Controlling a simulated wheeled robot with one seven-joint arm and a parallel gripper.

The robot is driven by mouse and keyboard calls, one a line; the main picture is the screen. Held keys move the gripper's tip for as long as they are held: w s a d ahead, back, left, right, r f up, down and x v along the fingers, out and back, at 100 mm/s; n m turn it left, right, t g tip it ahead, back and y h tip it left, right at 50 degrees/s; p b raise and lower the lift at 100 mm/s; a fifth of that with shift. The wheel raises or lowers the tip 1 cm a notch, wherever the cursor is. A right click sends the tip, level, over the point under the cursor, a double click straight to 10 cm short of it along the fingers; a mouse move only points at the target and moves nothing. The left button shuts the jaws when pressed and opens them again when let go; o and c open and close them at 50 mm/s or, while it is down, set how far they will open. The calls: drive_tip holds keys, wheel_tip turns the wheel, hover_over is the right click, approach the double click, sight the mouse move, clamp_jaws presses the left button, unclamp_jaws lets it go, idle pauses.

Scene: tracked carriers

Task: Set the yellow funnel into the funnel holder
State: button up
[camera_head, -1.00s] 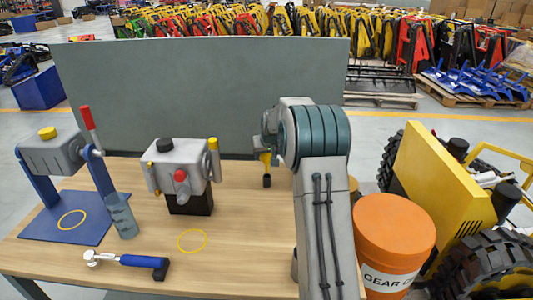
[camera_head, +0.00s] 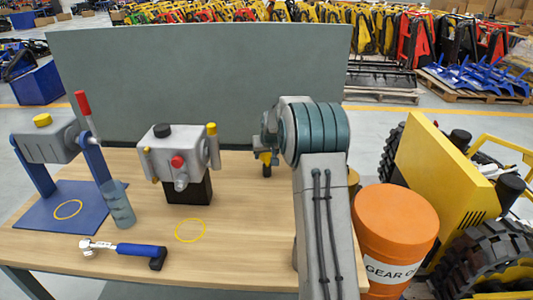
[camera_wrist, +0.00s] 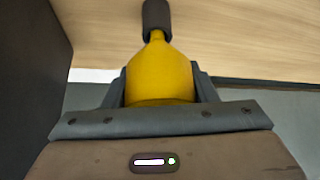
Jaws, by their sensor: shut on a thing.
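My gripper (camera_wrist: 160,95) is shut on the yellow funnel (camera_wrist: 160,72); its dark fingers flank the wide part. The narrow end points away from my gripper and meets a dark cylindrical piece (camera_wrist: 156,18); I cannot tell whether that is part of the funnel. In the head view, the funnel (camera_head: 265,158) is small and partly hidden under my arm's end, over the back of the table, in front of the grey panel. I cannot make out the funnel holder; my arm covers the right part of the table.
A grey panel (camera_head: 200,85) stands behind the wooden table (camera_head: 240,245). An orange-lidded drum (camera_head: 395,225) is right. The front middle is clear.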

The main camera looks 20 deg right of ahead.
drive_tip(key=o, duration=1.1)
drive_tip(key=shift+c, duration=0.2)
drive_tip(key=d+v, duration=0.1)
drive_tip(key=v, duration=1.2)
drive_tip(key=shift+s+a+r+b, duration=0.15)
drive_tip(key=shift+a+r+b, duration=0.15)
drive_tip(key=shift+a+r, duration=0.15)
drive_tip(key=shift+a+f, duration=0.1)
